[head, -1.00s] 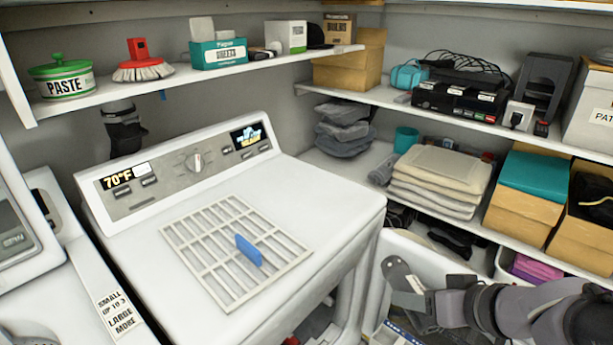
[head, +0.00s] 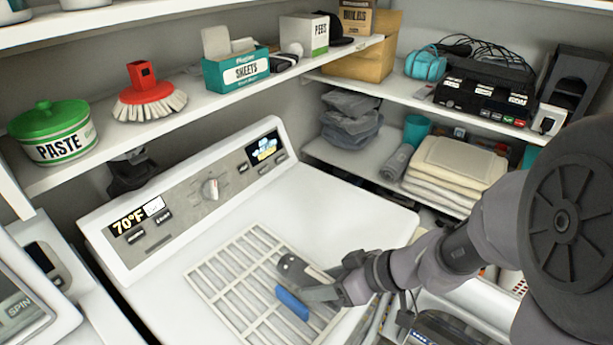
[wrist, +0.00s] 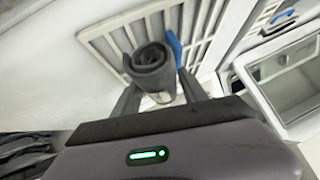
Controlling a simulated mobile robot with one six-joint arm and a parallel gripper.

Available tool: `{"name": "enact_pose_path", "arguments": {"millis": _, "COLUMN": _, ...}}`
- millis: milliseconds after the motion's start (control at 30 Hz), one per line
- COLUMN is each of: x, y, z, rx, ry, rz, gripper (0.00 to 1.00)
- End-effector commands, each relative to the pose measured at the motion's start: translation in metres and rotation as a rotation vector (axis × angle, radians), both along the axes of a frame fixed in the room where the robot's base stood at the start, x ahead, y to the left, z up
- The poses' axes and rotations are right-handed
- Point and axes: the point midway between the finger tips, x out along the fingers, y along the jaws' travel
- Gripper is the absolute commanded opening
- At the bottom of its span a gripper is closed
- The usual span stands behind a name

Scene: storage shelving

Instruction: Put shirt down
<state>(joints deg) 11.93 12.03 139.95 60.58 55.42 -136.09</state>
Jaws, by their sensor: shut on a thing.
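My gripper (head: 312,282) is above the white grate on the dryer top, close to the blue handle (head: 291,303). In the wrist view my gripper (wrist: 162,88) is shut on a rolled dark grey cloth (wrist: 152,66), which looks like the shirt. The roll is held between the two fingers, with the grate (wrist: 105,40) and blue handle (wrist: 174,47) behind it.
The white dryer top (head: 345,215) has free room behind and right of the grate. A control panel (head: 200,195) rises at its back. Shelves above hold a paste tin (head: 55,133) and a brush (head: 148,95). Folded towels (head: 455,170) lie on the right shelf.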

Motion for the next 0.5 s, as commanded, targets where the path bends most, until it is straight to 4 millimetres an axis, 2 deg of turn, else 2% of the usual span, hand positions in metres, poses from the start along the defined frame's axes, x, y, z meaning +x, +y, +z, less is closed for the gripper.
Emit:
{"name": "enact_pose_path", "arguments": {"millis": 100, "x": 0.028, "y": 0.014, "z": -0.007, "rx": 0.000, "ry": 0.001, "rz": 0.004, "gripper": 0.04}}
{"name": "enact_pose_path", "arguments": {"millis": 200, "x": 0.042, "y": 0.020, "z": -0.008, "rx": 0.000, "ry": 0.000, "rz": 0.001, "gripper": 0.04}}
{"name": "enact_pose_path", "arguments": {"millis": 400, "x": 0.045, "y": 0.022, "z": -0.042, "rx": 0.002, "ry": 0.004, "rz": -0.001, "gripper": 0.04}}
{"name": "enact_pose_path", "arguments": {"millis": 500, "x": 0.045, "y": 0.022, "z": -0.045, "rx": 0.001, "ry": 0.001, "rz": 0.000, "gripper": 0.04}}
